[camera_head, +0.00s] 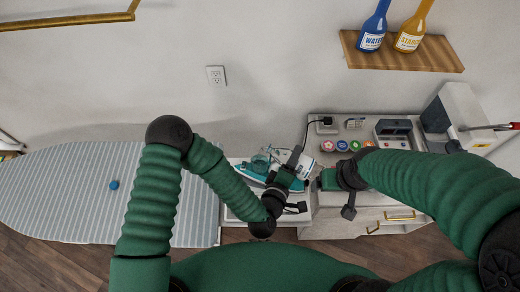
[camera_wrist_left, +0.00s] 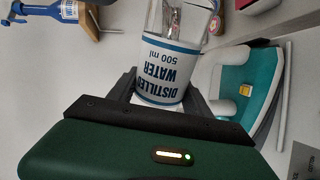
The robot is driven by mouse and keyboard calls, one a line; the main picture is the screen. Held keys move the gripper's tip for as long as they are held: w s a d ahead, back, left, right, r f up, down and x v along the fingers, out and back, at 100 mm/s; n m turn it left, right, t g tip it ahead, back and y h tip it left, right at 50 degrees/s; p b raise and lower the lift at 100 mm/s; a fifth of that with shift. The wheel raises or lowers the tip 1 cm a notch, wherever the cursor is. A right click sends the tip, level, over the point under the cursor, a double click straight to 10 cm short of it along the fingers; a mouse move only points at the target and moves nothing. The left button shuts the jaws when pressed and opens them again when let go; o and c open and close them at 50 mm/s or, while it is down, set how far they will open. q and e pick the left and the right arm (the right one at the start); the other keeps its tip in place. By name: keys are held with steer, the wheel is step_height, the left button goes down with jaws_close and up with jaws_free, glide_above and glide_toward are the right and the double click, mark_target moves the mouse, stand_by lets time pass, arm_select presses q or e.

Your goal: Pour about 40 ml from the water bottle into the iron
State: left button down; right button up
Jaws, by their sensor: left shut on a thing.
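My left gripper (camera_head: 297,160) is shut on the distilled water bottle (camera_head: 306,166), a clear bottle with a white and blue "500 ml" label. In the left wrist view the label (camera_wrist_left: 168,70) sits between the two fingers. The teal and white iron (camera_head: 256,178) is on the white cabinet top, partly hidden by my left arm; it also shows in the left wrist view (camera_wrist_left: 235,85), just beside the bottle. The bottle's mouth and any water stream are not visible. My right gripper (camera_head: 318,183) is just right of the left one; its fingers are too small to read.
An ironing board (camera_head: 70,195) with a blue knob-like thing lies left. Several coloured spools (camera_head: 342,146) and a grey device (camera_head: 393,132) stand on the cabinet, with a sewing machine (camera_head: 455,115) behind right. A wall shelf (camera_head: 400,60) carries a blue "WATER" and a yellow "STARCH" bottle.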

arm_select(q)
steer(key=m, duration=0.2)
steer(key=shift+r+m+t+y, duration=0.3)
steer(key=shift+m, duration=0.1)
steer(key=shift+a+f+y, duration=0.1)
steer(key=shift+a+y, duration=0.05)
steer(key=shift+y, duration=0.15)
steer(key=shift+w+a+r+m+p, duration=0.1)
steer(key=shift+r+m+p, duration=0.2)
steer(key=shift+r+m, duration=0.1)
steer(key=shift+w+a+r+m+p, duration=0.1)
steer(key=shift+r+m+p, duration=0.2)
steer(key=shift+r+m, duration=0.1)
steer(key=shift+f, duration=0.15)
arm_select(e)
steer(key=shift+d+r, duration=0.15)
steer(key=shift+r, duration=0.7)
arm_select(q)
steer(key=shift+a, duration=0.15)
